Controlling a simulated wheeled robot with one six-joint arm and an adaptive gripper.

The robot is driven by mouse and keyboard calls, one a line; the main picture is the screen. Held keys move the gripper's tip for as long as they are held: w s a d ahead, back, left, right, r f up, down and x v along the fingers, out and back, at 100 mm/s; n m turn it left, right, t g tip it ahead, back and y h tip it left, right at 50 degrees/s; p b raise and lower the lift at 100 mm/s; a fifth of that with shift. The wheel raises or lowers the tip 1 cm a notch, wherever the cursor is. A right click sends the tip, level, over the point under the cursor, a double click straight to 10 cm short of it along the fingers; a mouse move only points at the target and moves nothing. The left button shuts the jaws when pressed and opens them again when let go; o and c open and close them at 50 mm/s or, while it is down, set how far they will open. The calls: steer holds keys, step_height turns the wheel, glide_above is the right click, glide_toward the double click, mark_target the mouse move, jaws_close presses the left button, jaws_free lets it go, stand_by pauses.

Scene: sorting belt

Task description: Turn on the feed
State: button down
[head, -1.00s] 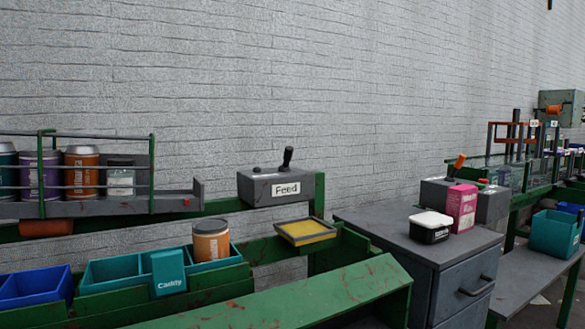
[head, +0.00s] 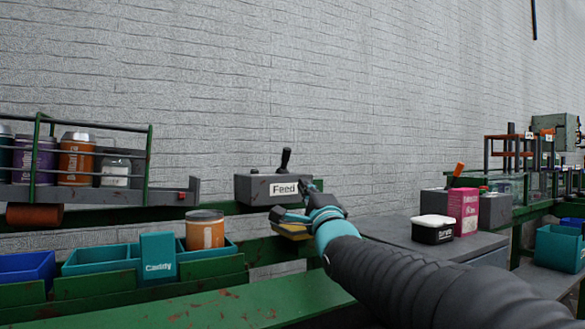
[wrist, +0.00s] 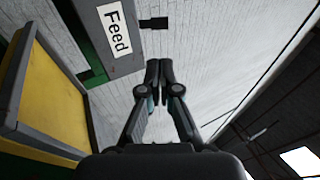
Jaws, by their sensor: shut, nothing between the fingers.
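The grey feed box (head: 252,190) with its white "Feed" label (head: 284,188) stands on the green frame against the wall. A black lever (head: 285,160) sticks up from its top. My gripper (head: 303,185) is at the box's right front edge in the head view, below the lever. In the wrist view my gripper (wrist: 159,68) has its fingertips together with nothing between them. The box (wrist: 122,70) is left of the fingers there, and a dark piece (wrist: 154,23), seemingly the lever, juts from its side. I cannot tell whether the fingers touch the box.
A yellow-floored tray (wrist: 50,90) lies below the box, partly hidden by my arm in the head view. Teal bins (head: 100,260) with an orange tin (head: 205,230) stand left. A grey cabinet with a pink box (head: 463,212) and a black-and-white tub (head: 433,230) is right.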

mark_target(288, 156)
steer(key=p+x, duration=0.1)
steer(key=x, duration=1.3)
steer(key=shift+w+f+p, duration=0.1)
steer(key=shift+p, duration=0.2)
steer(key=shift+a+r+p, duration=0.1)
steer(key=shift+r+p, duration=0.25)
steer(key=shift+p, duration=0.45)
steer(key=shift+f+g+p, duration=0.1)
steer(key=shift+g+p, duration=0.2)
steer(key=shift+p, duration=0.05)
